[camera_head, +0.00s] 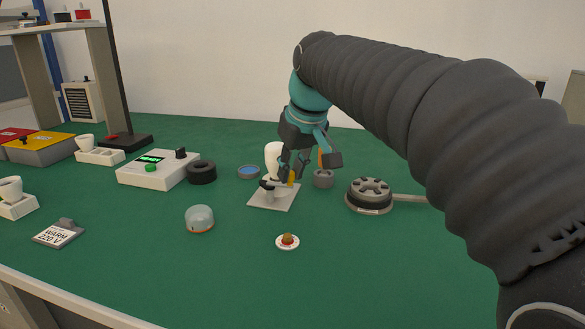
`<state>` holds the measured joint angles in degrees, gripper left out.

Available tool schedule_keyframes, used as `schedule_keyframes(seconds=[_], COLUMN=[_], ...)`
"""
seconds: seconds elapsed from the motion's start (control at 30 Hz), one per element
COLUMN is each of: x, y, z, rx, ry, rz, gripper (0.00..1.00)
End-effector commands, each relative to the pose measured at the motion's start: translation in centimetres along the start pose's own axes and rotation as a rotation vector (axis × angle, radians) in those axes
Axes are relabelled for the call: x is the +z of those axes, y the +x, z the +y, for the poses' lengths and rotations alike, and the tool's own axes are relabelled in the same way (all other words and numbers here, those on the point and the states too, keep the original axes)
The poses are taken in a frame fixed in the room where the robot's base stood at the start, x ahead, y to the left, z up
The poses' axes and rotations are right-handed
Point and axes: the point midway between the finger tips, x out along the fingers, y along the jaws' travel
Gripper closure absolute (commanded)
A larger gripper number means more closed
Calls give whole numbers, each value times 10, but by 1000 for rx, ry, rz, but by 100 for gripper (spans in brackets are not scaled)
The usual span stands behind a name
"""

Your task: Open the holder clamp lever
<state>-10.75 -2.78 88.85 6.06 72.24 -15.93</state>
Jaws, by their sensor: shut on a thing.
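The holder (269,155) is a white upright post on a grey square base plate (262,203) near the middle of the table.
A glass dome (199,219) and a small white dish (287,241) lie in front. A black ring (202,172) and control box (157,170) stand left.

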Motion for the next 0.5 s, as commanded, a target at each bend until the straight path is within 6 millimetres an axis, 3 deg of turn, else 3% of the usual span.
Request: schedule_keyframes(seconds=[0.03,0.07,0.13,0.5], x=[0,0,0,0], y=[0,0,0,-3], z=[0,0,0,0], rx=[0,0,0,1], ry=[0,0,0,1], rz=[1,1,1,1], gripper=[100,75,57,55])
